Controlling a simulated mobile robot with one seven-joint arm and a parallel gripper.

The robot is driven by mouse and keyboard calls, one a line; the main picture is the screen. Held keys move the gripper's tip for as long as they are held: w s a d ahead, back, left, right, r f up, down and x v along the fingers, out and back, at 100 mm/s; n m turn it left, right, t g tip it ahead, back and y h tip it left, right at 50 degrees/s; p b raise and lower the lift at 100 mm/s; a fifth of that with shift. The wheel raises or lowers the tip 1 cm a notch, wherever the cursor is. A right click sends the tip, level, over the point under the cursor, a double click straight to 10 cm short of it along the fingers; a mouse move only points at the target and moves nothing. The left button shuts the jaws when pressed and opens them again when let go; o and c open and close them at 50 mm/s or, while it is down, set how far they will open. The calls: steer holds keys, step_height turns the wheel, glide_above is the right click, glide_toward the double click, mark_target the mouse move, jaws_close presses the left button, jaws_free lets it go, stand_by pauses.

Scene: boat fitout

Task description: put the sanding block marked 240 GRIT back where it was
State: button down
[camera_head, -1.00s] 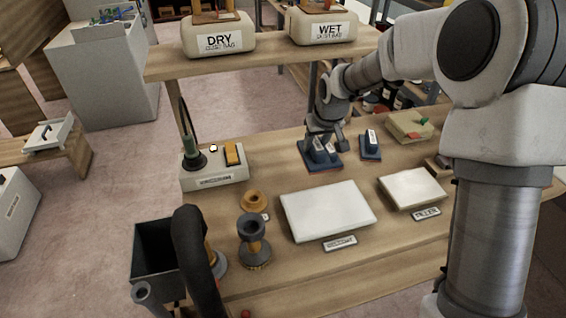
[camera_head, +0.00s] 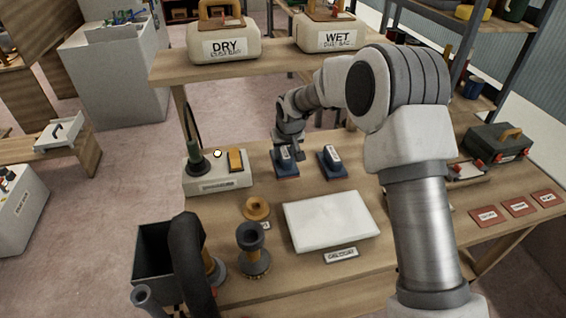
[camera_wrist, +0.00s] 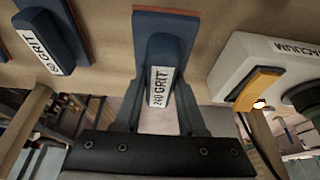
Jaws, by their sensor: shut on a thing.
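The sanding block marked 240 GRIT (camera_wrist: 163,90) has a dark blue handle with a white label and a blue base. My gripper (camera_head: 289,154) is shut on its handle, one finger on each side in the wrist view. The block also shows in the head view (camera_head: 286,168), at the bench top beside the vacuum box; I cannot tell whether it touches the wood. A similar blue block (camera_head: 331,162) stands to its right; its label in the wrist view (camera_wrist: 42,50) ends in GRIT, its number hard to read. Another blue block shows partly at the wrist view's left edge.
The box labelled VACUUM (camera_head: 217,180) is close on the left, with an orange piece on top. A white panel (camera_head: 330,222) lies in front. The shelf with DRY (camera_head: 224,42) and WET (camera_head: 332,35) bags hangs behind. My arm hides part of the bench's right side.

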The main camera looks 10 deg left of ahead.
steer(key=shift+a+f, duration=0.15)
steer(key=shift+a, duration=0.05)
steer(key=shift+f, duration=1.95)
steer(key=shift+f, duration=0.2)
steer(key=shift+c, duration=2.4)
jaws_free()
steer(key=shift+r, duration=0.1)
